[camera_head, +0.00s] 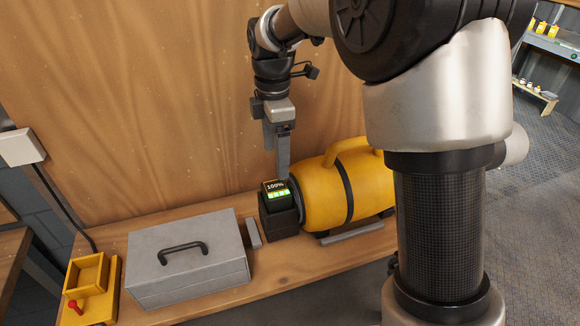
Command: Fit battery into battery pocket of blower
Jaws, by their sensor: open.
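The yellow blower (322,196) with a black band lies on the workbench. At its left end is a black block (281,223), which looks like the battery pocket. The battery (276,189), with a lit "100%" display and green bars, shows at the top of this block. I cannot tell how deep the battery sits in it. My gripper (279,166) points down right above the battery. It is open, with one long finger reaching down to the battery's right rear edge. Whether this finger touches the battery is unclear. The other finger is seen only in part.
A grey toolbox (190,270) with a black handle stands left of the blower on the bench (290,272). A yellow tray-like dock (92,285) with a red lever is at the bench's left end. A wooden wall (150,110) rises behind. My arm hides the blower's right end.

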